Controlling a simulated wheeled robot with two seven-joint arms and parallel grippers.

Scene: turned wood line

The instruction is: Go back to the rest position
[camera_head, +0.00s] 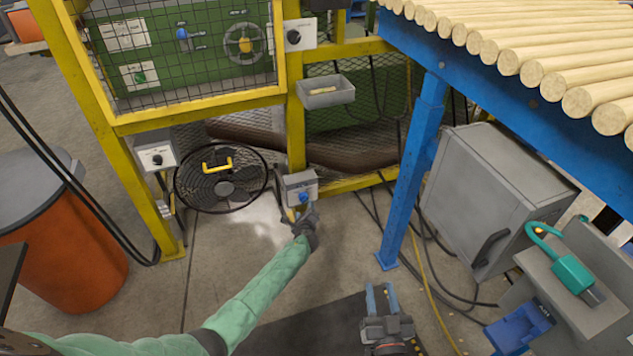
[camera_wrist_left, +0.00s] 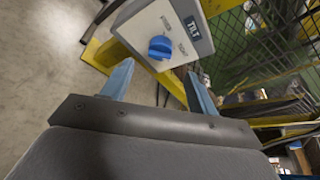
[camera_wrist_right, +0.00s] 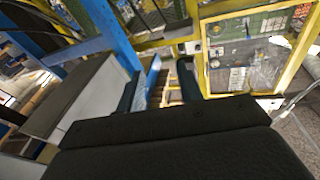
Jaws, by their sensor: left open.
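My left gripper (camera_head: 304,212) is at the end of the green-sleeved arm, close to a grey switch box with a blue knob (camera_head: 303,197). In the left wrist view, the gripper (camera_wrist_left: 158,88) is open, its two blue fingers spread apart. The blue knob (camera_wrist_left: 160,47) on the box marked TILT (camera_wrist_left: 190,25) lies ahead of the gap, and nothing is between the fingers. My right gripper (camera_head: 382,300) is low in the head view, over the dark floor area. In the right wrist view, its fingers (camera_wrist_right: 160,88) stand apart with nothing between them.
A yellow guard frame (camera_head: 200,107) with mesh stands ahead, with a round fan (camera_head: 221,190) below it. A blue table leg (camera_head: 412,165) and a grey cabinet (camera_head: 490,190) stand at right. An orange bin (camera_head: 70,250) is at left. Cables lie on the floor.

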